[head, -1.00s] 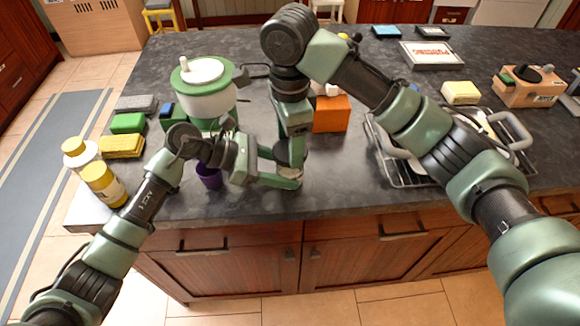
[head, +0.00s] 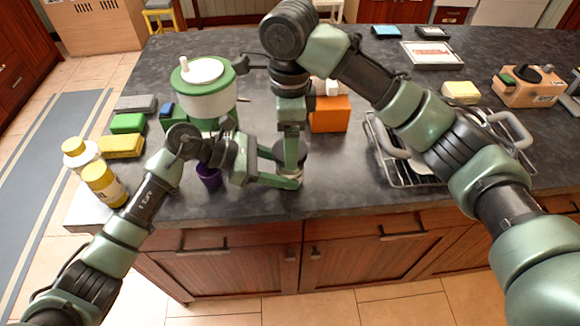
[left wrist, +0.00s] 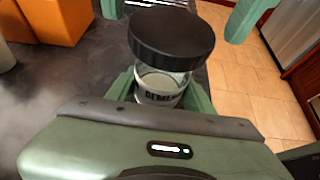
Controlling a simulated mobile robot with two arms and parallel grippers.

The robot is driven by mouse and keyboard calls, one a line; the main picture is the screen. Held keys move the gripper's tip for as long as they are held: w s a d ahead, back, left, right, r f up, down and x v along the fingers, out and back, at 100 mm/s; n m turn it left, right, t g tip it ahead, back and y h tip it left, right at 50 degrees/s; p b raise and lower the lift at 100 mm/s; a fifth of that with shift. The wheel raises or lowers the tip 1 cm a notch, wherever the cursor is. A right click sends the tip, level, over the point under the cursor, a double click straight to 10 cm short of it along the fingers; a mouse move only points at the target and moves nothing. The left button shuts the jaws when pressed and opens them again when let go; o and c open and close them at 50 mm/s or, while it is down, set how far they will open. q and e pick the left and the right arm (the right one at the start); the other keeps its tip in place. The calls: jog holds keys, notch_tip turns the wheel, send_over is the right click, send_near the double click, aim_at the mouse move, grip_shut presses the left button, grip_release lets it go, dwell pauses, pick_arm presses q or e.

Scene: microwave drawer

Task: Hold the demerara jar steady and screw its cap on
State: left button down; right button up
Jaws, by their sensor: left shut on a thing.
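The demerara jar is clear glass with pale contents and a printed label; it shows in the left wrist view (left wrist: 162,88). My left gripper (head: 288,178) is shut around the jar's body, near the counter's front edge. The wide black cap (left wrist: 172,40) sits on top of the jar; I cannot tell how far it is threaded. My right gripper (head: 291,150) points down from above at the cap. In the left wrist view its two green fingers stand on either side of the cap, with gaps, so it looks open. The right gripper partly hides the jar and cap in the head view.
A green-and-white canister (head: 205,95), a purple cup (head: 209,177) and yellow-capped bottles (head: 103,184) stand to the left. An orange box (head: 331,114) is just right of my right gripper. A wire dish rack (head: 400,172) lies farther right.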

jog(key=shift+r, duration=2.05)
pick_arm(q)
jog(key=c, duration=0.5)
grip_release()
jog(key=shift+a, duration=0.1)
jog(key=v, duration=1.1)
jog(key=shift+a+r, duration=0.2)
jog(key=shift+a, duration=0.15)
jog(key=shift+s+f, duration=0.1)
pick_arm(e)
jog(key=shift+s+f, duration=0.1)
